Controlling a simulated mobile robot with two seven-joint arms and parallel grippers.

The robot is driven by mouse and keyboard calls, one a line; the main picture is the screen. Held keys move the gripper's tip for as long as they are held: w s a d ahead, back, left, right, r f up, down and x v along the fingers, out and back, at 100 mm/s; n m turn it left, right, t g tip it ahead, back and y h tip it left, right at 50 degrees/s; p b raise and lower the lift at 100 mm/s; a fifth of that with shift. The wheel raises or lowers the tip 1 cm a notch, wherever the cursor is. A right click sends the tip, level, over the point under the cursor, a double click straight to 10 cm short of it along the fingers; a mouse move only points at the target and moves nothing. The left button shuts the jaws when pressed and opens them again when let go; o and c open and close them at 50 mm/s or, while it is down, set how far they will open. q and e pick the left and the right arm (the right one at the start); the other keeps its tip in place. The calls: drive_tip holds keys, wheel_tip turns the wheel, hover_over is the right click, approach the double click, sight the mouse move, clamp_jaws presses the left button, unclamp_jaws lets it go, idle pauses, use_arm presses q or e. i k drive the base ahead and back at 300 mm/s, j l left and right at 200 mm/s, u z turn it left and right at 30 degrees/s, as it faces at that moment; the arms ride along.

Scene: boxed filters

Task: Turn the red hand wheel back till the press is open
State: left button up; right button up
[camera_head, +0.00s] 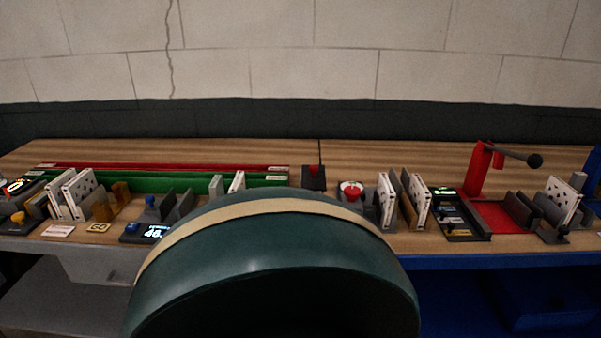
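No red hand wheel can be made out with certainty. A small round red part with white on it (350,190) sits on the bench right of the middle, left of some upright white panels (387,203). A red upright stand (478,170) at the right carries a dark lever with a black ball end (535,160), above a red base plate (497,216). I cannot tell which of these belongs to the press, or whether the press is open. Neither of my grippers is in view.
A large dark green rounded shape with a cream band (280,285) hides the bench's lower middle. The wooden bench (250,152) holds green and red rails (150,184), upright panels and small displays. Its back strip is mostly clear, before a block wall.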

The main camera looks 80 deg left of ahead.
sight(352, 193)
drive_tip(key=u, duration=3)
